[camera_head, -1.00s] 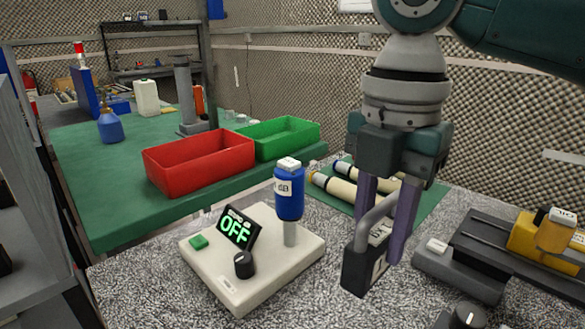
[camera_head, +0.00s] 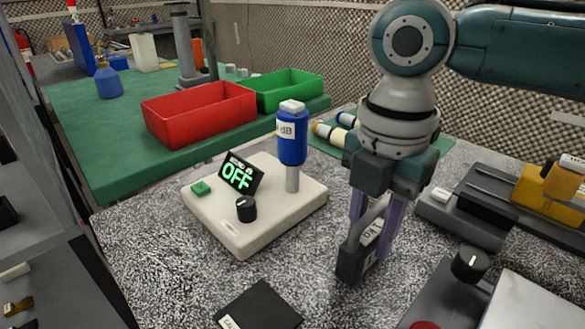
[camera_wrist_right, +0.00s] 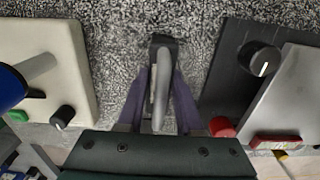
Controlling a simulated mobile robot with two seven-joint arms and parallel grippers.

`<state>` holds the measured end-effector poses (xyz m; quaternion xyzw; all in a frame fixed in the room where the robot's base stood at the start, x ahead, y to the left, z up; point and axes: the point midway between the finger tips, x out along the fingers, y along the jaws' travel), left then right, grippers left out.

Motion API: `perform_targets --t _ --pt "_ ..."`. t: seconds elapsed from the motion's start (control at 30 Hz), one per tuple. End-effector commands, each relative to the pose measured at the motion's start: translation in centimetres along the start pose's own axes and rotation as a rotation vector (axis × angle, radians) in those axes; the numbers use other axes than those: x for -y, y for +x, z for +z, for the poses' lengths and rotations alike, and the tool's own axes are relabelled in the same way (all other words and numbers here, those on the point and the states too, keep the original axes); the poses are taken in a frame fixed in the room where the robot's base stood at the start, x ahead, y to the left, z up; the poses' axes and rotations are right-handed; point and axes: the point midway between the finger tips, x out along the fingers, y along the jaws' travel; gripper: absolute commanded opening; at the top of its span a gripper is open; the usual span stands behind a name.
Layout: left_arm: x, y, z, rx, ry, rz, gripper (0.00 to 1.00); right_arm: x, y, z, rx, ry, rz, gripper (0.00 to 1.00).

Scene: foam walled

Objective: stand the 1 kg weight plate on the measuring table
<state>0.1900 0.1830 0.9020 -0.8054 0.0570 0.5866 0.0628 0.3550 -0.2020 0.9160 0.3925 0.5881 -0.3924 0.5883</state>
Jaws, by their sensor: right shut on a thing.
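The weight plate (camera_head: 350,262) is a dark upright block with a grey handle and a white label. My right gripper (camera_head: 372,232) is shut on its handle from above, and the block hangs below the fingers over the speckled counter. I cannot tell whether its underside touches the counter. In the right wrist view the plate (camera_wrist_right: 163,42) shows end-on between the purple fingers (camera_wrist_right: 160,95). A device with a silver top (camera_head: 540,300), perhaps the measuring table, stands at the lower right, partly out of frame; it also shows in the right wrist view (camera_wrist_right: 285,95). My left gripper is not in view.
A cream control box (camera_head: 255,225) with an OFF display and a blue cylinder (camera_head: 292,135) stands left of the weight plate. A dark flat piece (camera_head: 258,306) lies at the front. A yellow-and-grey device (camera_head: 545,185) stands at the right. Speckled counter lies bare between them.

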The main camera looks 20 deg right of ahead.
Motion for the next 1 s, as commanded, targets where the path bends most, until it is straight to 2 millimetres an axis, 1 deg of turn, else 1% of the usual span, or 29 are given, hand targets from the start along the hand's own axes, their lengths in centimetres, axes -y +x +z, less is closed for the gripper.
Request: perform_targets --t 0.1,0.13,0.37,0.4,0.6,0.7,0.77,0.87,1.0 --pt "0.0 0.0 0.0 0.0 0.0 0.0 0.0 -0.1 0.1 0.0 0.0 0.001 0.004 0.0" --pt "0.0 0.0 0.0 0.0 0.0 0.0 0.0 0.0 0.3 0.0 0.0 0.0 0.0 0.37" --pt "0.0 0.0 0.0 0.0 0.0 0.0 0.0 0.0 0.2 0.0 0.0 0.0 0.0 0.63" --pt "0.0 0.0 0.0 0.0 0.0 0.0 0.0 0.0 0.2 0.0 0.0 0.0 0.0 0.65" --pt "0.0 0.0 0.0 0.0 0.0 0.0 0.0 0.0 0.2 0.0 0.0 0.0 0.0 0.65" --pt "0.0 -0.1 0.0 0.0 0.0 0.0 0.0 0.0 -0.3 0.0 0.001 0.0 0.001 0.65" --pt "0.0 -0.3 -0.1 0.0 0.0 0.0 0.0 -0.1 -1.1 0.1 0.001 0.0 0.003 0.65" --pt "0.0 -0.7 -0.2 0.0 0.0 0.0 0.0 -0.1 -3.0 0.1 0.001 -0.001 0.005 0.65" --pt "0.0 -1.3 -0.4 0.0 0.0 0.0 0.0 -0.1 -6.4 0.1 0.001 -0.001 0.005 0.65"
